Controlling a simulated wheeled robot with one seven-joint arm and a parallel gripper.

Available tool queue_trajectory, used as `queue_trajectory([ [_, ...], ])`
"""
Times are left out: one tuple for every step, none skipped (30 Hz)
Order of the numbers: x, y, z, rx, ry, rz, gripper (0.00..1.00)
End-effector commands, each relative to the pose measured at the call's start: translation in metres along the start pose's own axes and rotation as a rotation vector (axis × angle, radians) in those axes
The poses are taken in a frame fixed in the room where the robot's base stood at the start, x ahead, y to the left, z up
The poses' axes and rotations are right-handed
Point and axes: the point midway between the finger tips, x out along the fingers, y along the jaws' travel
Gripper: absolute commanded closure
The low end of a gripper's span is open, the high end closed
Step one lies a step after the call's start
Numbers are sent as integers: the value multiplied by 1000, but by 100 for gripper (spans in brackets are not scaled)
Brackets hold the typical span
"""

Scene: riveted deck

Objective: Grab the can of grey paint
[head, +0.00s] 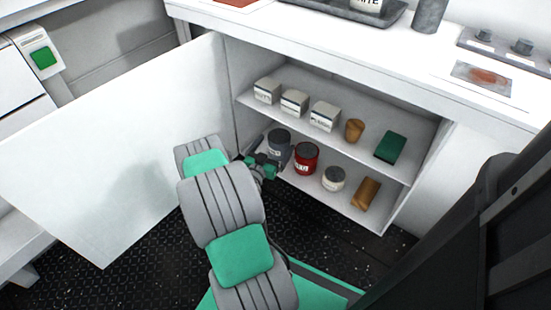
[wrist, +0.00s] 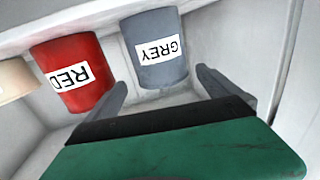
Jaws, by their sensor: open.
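The grey paint can (head: 279,146) stands on the lower shelf of the open cabinet, at its left end. In the wrist view the grey can (wrist: 156,52) shows its GREY label, upside down, ahead of my gripper. My gripper (wrist: 160,85) is open, with one finger on each side of the can's lower part in that view. I cannot tell how deep the can is between the fingers. In the head view my gripper (head: 262,166) is at the cabinet's left front, and my arm hides part of it.
The upper shelf (head: 375,130) above holds several white boxes. The open cabinet door (head: 120,150) is on the left.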

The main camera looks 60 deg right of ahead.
Motion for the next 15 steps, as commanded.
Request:
queue_trajectory([
  [1, 1, 3, -8, 11, -8, 0],
  [2, 1, 2, -12, 14, -10, 0],
  [4, 0, 0, -13, 16, -12, 0],
  [7, 0, 0, -13, 16, -12, 0],
  [9, 0, -1, -13, 15, -11, 0],
  [13, 0, -1, -14, 15, -11, 0],
  [15, 0, -1, -14, 14, -11, 0],
  [17, 0, -1, -14, 14, -11, 0],
  [20, 0, 0, -14, 14, -11, 0],
  [22, 0, 0, -13, 14, -12, 0],
  [23, -1, 0, -13, 14, -12, 0],
  [24, -1, 0, -13, 14, -12, 0],
  [26, -1, 0, -12, 14, -12, 0],
  [28, -1, 1, -12, 14, -12, 0],
  [32, -1, 2, -11, 14, -12, 0],
])
